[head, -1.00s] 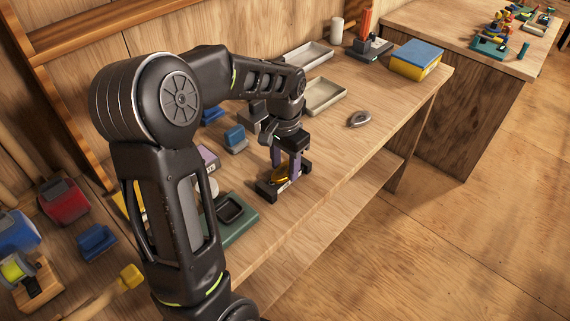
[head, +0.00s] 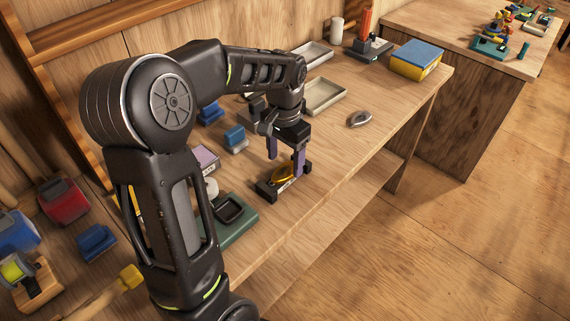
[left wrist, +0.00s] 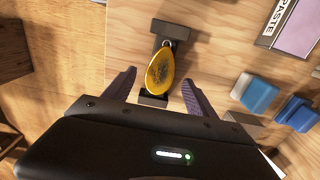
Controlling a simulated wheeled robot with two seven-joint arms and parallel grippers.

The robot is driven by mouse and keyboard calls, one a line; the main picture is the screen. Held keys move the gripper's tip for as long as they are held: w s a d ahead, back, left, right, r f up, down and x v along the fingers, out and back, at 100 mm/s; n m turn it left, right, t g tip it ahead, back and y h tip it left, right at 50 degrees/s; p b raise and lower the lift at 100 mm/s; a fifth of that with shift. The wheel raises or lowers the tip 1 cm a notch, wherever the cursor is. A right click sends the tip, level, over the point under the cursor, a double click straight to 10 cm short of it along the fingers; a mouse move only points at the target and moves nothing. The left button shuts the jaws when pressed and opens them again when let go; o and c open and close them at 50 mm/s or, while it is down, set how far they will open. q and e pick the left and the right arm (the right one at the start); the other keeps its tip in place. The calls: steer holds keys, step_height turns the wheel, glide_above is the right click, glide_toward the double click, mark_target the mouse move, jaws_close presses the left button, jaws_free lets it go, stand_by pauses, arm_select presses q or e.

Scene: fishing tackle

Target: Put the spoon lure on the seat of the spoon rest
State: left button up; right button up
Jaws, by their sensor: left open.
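The gold spoon lure (head: 283,177) lies on the black spoon rest (head: 266,194) near the front edge of the bench. In the left wrist view the lure (left wrist: 159,74) lies lengthwise along the rest (left wrist: 171,30), between its two raised dark ends, with a small ring at its narrow end. My left gripper (head: 285,166) is open and empty just above the lure, with its purple fingers on either side and apart from it. In the left wrist view the fingers (left wrist: 158,78) flank the lure. My right gripper is in neither view.
A green tray with a dark recess (head: 230,208) stands left of the rest. A blue block (head: 235,137) and a lilac box (head: 205,158) are behind. A grey oval object (head: 359,119) lies to the right. The bench between it and the rest is clear.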

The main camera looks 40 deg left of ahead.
mark_target(285, 171)
arm_select(q)
step_height(285, 171, up, 10)
steer(key=shift+f, duration=0.25)
stand_by(0.6)
